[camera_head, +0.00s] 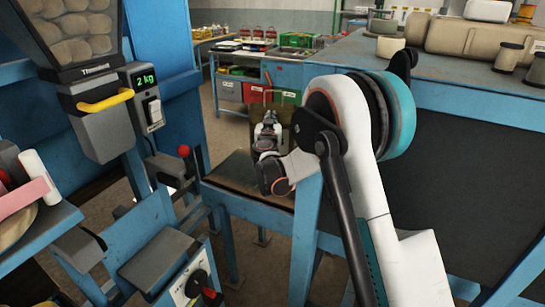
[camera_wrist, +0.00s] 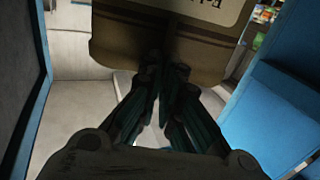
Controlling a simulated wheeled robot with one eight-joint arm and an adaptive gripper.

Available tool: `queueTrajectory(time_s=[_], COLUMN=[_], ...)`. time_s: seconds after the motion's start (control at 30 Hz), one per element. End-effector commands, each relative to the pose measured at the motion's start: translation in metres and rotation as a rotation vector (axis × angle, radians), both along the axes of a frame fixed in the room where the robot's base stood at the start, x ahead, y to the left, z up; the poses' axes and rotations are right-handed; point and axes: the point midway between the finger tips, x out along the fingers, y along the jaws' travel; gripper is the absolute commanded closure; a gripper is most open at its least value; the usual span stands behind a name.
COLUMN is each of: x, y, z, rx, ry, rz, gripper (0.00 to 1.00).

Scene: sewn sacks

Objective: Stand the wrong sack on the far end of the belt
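A brown sack (camera_head: 285,112) is upright behind my gripper (camera_head: 267,117) in the head view, partly hidden by it. In the wrist view the sack (camera_wrist: 110,45) fills the top middle, with part of dark printed lettering at its upper edge. The fingers of my gripper (camera_wrist: 168,72) are close together against the sack's near edge, and the cloth looks creased between them. The sack's base is hidden by my arm, so I cannot tell whether it touches the surface below.
A far workbench (camera_head: 260,65) holds crates. Floor shows between.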

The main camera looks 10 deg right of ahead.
Motion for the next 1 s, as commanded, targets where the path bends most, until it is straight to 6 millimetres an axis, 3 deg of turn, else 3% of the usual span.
queueTrajectory(time_s=[0.1,0.3,0.57,0.83,1.0], x=[0.000,0.000,0.000,0.000,0.000], y=[0.000,0.000,0.000,0.000,0.000], z=[-0.034,-0.073,-0.090,-0.127,-0.129], rx=[0.000,0.000,0.000,0.000,0.000], ry=[0.000,0.000,0.000,0.000,0.000], rz=[0.000,0.000,0.000,0.000,0.000], gripper=[1.00,1.00,1.00,1.00,1.00])
